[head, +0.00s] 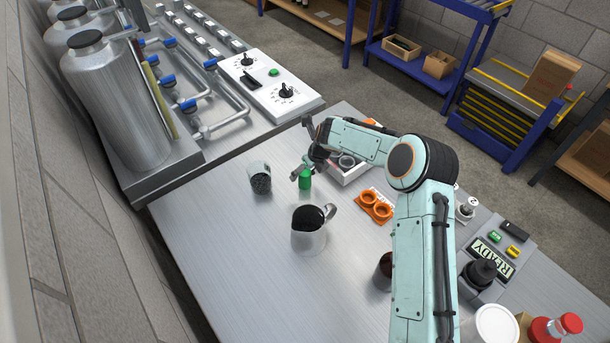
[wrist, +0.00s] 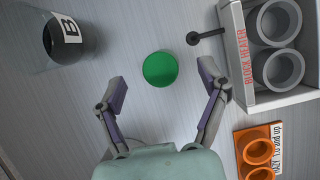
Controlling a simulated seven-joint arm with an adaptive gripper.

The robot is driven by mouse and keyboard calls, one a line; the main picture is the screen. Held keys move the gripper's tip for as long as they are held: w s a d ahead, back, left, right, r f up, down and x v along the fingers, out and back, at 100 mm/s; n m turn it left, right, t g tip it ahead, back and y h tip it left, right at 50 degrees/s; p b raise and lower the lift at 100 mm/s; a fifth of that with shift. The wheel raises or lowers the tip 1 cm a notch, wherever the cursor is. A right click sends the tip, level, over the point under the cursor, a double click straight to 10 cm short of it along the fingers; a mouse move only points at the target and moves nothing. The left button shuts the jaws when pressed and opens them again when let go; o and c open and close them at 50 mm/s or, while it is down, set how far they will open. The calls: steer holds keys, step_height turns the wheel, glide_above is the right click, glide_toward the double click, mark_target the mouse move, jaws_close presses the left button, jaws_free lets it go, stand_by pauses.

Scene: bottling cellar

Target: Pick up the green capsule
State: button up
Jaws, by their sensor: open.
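The green capsule (head: 305,181) stands on the metal table, near its middle back. In the wrist view the capsule (wrist: 160,70) shows as a green round top, ahead of the fingertips and roughly centred between them. My gripper (head: 304,170) is beside and just above the capsule in the head view. In the wrist view my gripper (wrist: 168,88) has its two fingers spread wide, with nothing between them. I cannot tell whether a finger touches the capsule in the head view, but the wrist view shows them apart.
A glass marked B (wrist: 70,38) stands left of the capsule. The white block heater (wrist: 238,65) is close on the right, with a dark knob (wrist: 192,38) jutting toward the capsule. The table's left front is clear.

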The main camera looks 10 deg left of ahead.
steer(key=shift+x, duration=1.05)
steer(key=c, duration=0.8)
steer(key=shift+o, duration=0.2)
steer(key=shift+r, duration=0.1)
